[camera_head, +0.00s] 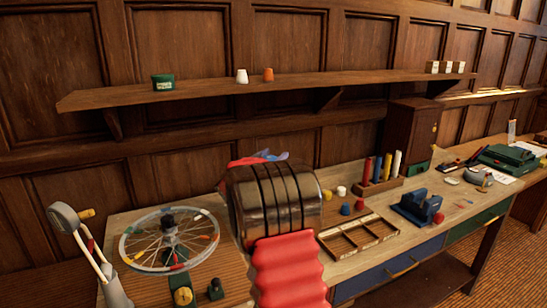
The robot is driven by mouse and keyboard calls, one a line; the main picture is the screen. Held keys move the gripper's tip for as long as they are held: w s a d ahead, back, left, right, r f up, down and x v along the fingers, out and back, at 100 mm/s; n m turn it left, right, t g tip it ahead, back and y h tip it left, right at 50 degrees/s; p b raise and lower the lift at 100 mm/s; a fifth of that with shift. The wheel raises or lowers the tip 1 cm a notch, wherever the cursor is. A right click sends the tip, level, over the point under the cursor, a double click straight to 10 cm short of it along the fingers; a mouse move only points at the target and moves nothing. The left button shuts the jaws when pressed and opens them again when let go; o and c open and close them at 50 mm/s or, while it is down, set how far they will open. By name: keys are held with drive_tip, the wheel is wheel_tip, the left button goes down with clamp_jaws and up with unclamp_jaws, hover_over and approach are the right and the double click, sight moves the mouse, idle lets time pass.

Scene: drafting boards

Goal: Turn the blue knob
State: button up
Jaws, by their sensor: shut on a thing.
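My gripper cannot be made out. Red and blue scraps (262,158) show above the metal part; I cannot tell what they are.
A spoked wheel (170,240) lies at left beside a pale crank-like arm (75,225) with a yellow handle. An empty compartment tray (357,236) lies near the bench's front edge. A rack (378,185) of coloured cylinders stands behind. A wooden shelf (200,93) runs above.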

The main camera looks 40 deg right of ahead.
drive_tip(key=shift+r, duration=0.1)
drive_tip(key=o, duration=1.1)
drive_tip(key=shift+c, duration=0.2)
drive_tip(key=v, duration=1.3)
drive_tip(key=shift+s+a, duration=0.2)
drive_tip(key=shift+a, duration=0.15)
